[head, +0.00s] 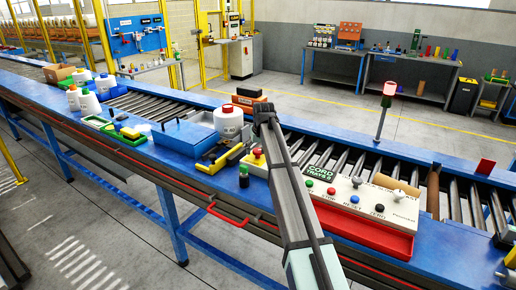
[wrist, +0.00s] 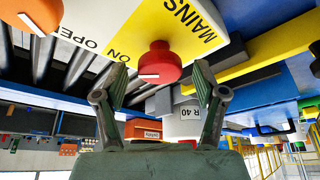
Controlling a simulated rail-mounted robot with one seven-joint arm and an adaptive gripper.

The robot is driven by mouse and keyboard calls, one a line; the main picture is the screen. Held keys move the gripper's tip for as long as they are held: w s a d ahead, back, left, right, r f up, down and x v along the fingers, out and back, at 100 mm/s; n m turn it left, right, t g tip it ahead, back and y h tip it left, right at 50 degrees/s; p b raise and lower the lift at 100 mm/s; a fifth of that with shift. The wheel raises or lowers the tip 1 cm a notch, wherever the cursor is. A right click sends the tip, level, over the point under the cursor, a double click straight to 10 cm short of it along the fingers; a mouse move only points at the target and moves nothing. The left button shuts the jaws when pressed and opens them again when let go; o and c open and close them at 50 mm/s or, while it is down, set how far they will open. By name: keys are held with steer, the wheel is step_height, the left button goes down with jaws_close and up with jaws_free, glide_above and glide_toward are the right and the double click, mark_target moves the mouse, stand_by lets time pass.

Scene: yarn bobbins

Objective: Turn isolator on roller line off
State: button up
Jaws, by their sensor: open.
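The isolator's red knob (wrist: 158,62) shows in the wrist view, upside down, on a yellow and white plate (wrist: 135,22) lettered "MAINS" and "ON". A short white mark is on the knob's face. In the head view the red knob (head: 257,152) stands on a yellow base at the near edge of the roller line. My gripper (wrist: 160,72) is open, with one finger on each side of the knob in the wrist view. I see no clear contact, and depth is hard to judge. In the head view my arm partly hides the area right of the knob.
A button panel with a red tray (head: 370,235) lies to the right. Farther left are a blue box (head: 185,137) and a white container (head: 228,122). An orange knob (wrist: 35,12) is near "OPEN".

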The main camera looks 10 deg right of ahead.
steer(key=c, duration=1.1)
steer(key=shift+f+n, duration=0.1)
steer(key=shift+n, duration=0.2)
steer(key=n+b, duration=0.1)
steer(key=n+y+b, duration=0.1)
steer(key=n, duration=0.1)
steer(key=shift+w+d+n+y, duration=0.1)
steer(key=shift+d+n+y, duration=0.05)
steer(key=shift+n+y, duration=0.15)
steer(key=n+g+y+b, duration=0.1)
steer(key=n+b, duration=0.1)
steer(key=n, duration=0.2)
steer(key=shift+w+n, duration=0.1)
steer(key=shift+n, duration=0.2)
steer(key=n+g+b, duration=0.1)
steer(key=n, duration=0.1)
steer(key=n+g+y+b, duration=0.1)
steer(key=n, duration=0.2)
steer(key=shift+w+d+b, duration=0.1)
steer(key=shift+b, duration=0.25)
steer(key=shift+n+g+y+b, duration=0.3)
steer(key=shift+n+g+b, duration=0.45)
steer(key=shift+n, duration=1.25)
